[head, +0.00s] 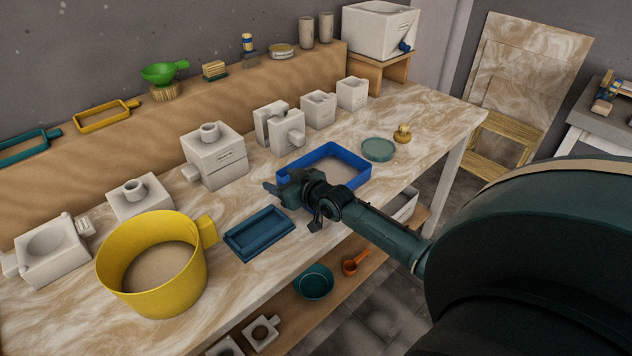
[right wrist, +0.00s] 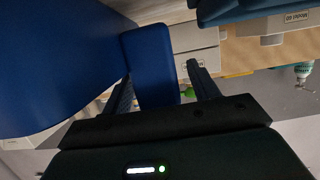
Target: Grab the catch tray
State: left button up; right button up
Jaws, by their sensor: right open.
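A bright blue, high-walled rectangular tray (head: 352,166), which I take to be the catch tray, sits on the marbled table right of centre. My right gripper (head: 276,184) is at its near left corner in the head view. In the right wrist view, the tray's blue wall (right wrist: 55,60) fills the upper left. A blue tab (right wrist: 150,62) lies between the spread fingers of my right gripper (right wrist: 160,72). The fingers are open; I cannot tell whether either touches the tab. My gripper and arm hide part of the tray's near side. My left gripper is not in view.
A shallow dark blue tray (head: 258,232) lies close left of my right gripper. A large yellow tub (head: 150,285) stands further left. White blocks (head: 213,155) line the back. A green disc (head: 378,149) and small brass weight (head: 402,134) lie beyond the blue tray.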

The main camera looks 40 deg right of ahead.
jog(key=shift+c, duration=0.4)
grip_shut()
jog(key=shift+r, duration=0.1)
